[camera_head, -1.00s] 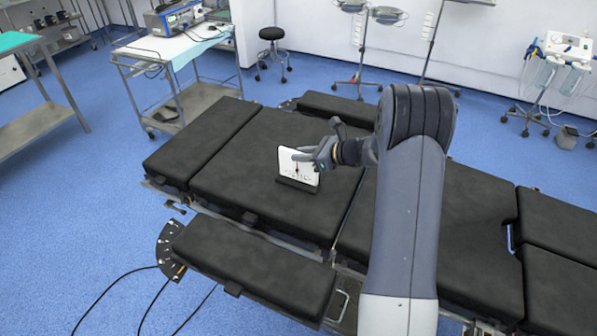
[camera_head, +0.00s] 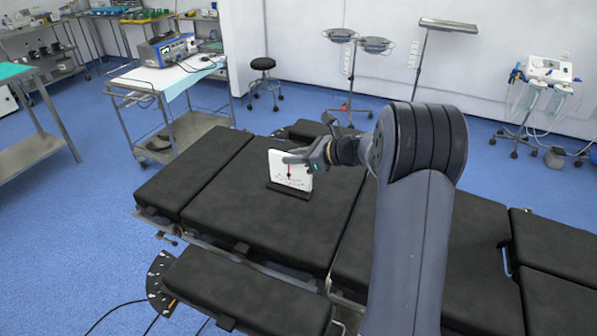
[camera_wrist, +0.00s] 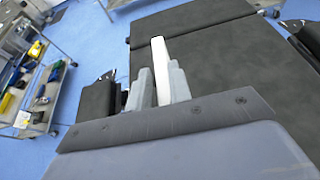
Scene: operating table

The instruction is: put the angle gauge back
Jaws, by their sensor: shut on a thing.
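The angle gauge (camera_head: 290,173) is a white plate with a red needle and small dark marks. It stands nearly upright at a black base strip (camera_head: 288,192) on the operating table's dark pad. My gripper (camera_head: 299,160) reaches in from the right and is shut on the gauge's upper part. In the wrist view the gauge (camera_wrist: 160,62) shows edge-on as a thin white plate between the two grey fingers (camera_wrist: 160,86). The gauge's lower edge is hidden there, and I cannot tell whether it rests in the base strip.
The operating table's black padded sections (camera_head: 215,175) spread around the gauge, with clear pad on the left. A white-topped cart (camera_head: 160,78) stands behind at left. A stool (camera_head: 263,80) and stands with trays (camera_head: 375,45) are by the back wall.

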